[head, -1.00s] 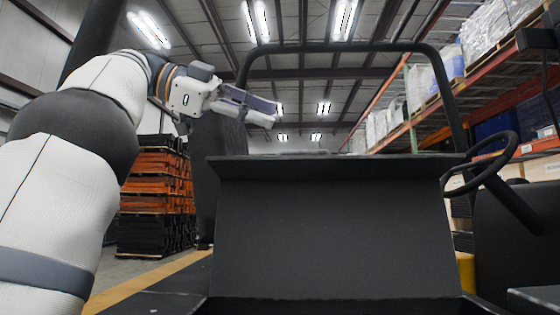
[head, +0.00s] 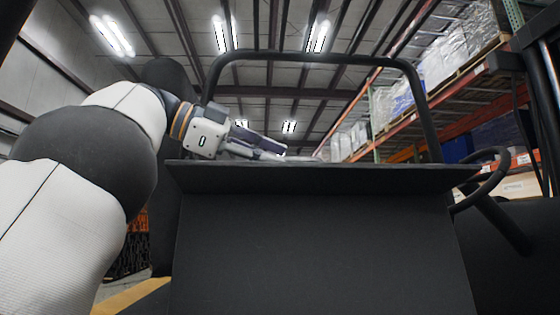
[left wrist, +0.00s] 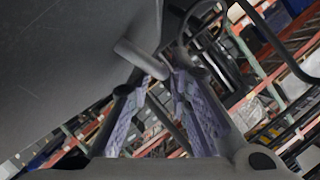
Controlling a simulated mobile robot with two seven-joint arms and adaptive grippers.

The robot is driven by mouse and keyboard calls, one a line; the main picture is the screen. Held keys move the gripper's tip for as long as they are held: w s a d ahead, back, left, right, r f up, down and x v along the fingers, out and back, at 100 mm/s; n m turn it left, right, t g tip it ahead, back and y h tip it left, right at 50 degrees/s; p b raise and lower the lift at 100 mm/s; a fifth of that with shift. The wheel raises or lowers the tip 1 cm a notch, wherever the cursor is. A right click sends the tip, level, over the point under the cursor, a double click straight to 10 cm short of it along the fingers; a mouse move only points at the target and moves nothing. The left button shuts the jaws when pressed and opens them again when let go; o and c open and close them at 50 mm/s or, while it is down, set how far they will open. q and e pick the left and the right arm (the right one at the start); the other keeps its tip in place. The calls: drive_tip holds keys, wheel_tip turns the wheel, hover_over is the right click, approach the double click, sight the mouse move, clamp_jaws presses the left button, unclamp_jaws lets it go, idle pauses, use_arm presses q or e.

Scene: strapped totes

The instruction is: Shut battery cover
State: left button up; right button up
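The battery cover (head: 320,250) is a dark panel standing raised in the middle of the head view, with a lip along its top edge. My left gripper (head: 275,150) is just above and behind that top edge, with its lower side partly hidden by the lip. In the left wrist view the cover (left wrist: 70,60) fills the upper left, and a short grey bar (left wrist: 140,58) sticks out from it near the fingertips. The left gripper (left wrist: 158,80) shows two purple-grey fingers spread apart, with nothing clearly held. Contact with the bar cannot be told. My right gripper is not in view.
A dark overhead frame (head: 320,57) arches behind the cover. A steering wheel (head: 485,180) is right of it. Tall racks (head: 430,120) with wrapped loads stand at the far right. An orange stack (head: 128,250) is partly hidden behind my left arm.

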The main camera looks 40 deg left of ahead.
use_arm(q)
drive_tip(key=shift+x, duration=1.2)
clamp_jaws()
